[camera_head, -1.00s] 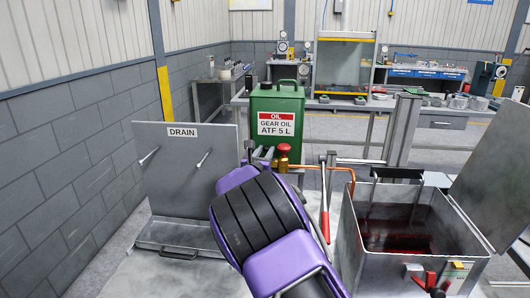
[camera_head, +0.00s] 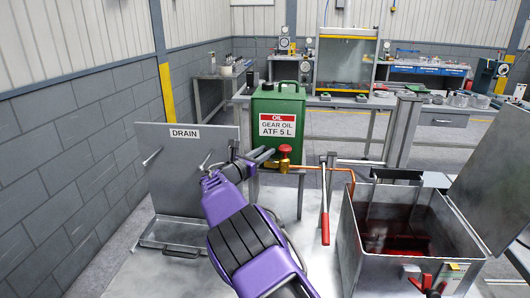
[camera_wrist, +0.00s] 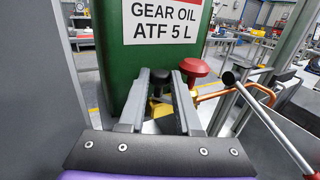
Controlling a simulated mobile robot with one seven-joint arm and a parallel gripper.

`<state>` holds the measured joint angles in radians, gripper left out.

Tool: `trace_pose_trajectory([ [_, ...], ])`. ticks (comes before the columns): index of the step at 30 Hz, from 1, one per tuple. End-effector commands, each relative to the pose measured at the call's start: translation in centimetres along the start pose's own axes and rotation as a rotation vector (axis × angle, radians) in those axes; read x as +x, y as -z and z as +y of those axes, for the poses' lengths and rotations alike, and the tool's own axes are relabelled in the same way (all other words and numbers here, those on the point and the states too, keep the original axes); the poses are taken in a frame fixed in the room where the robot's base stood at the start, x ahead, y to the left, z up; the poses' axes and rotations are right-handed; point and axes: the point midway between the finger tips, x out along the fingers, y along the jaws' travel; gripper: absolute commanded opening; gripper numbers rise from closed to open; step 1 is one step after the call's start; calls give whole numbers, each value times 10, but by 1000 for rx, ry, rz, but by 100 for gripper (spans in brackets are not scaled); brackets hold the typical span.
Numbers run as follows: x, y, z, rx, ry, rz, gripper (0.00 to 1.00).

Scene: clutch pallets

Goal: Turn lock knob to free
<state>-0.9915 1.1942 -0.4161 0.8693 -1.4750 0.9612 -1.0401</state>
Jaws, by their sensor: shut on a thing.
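A small dark knob (camera_wrist: 160,76), which looks like the lock knob, sits between my fingertips in the wrist view, in front of a yellow brass part (camera_wrist: 157,107). My gripper (camera_wrist: 158,80) is shut on it; the fingers hide its sides, so its turn angle cannot be told. In the head view my gripper (camera_head: 266,154) reaches in from the left, close beside the brass valve (camera_head: 284,164). A red mushroom knob (camera_head: 285,149) tops the valve; it also shows just right of my fingers in the wrist view (camera_wrist: 194,67).
A green gear oil can (camera_head: 277,112) stands behind the valve. A grey DRAIN panel (camera_head: 170,160) is at left. A red-handled lever (camera_head: 325,215), a copper pipe (camera_head: 340,169) and an open metal tank with dark red liquid (camera_head: 365,250) are at right.

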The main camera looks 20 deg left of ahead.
Motion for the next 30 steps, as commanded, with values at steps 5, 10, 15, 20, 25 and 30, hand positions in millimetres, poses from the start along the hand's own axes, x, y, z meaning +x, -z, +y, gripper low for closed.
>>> trace_pose_trajectory([
  [5, 0, -5, 2, 3, 42, -2, 0],
  [10, 0, -5, 2, 3, 53, 2, 0],
  [15, 0, -5, 2, 3, 52, 1, 0],
  [20, 0, -4, 2, 3, 52, 2, 44],
  [25, -1, -2, 2, 2, 53, 4, 44],
  [30, -8, -1, 3, 0, 51, 5, 44],
])
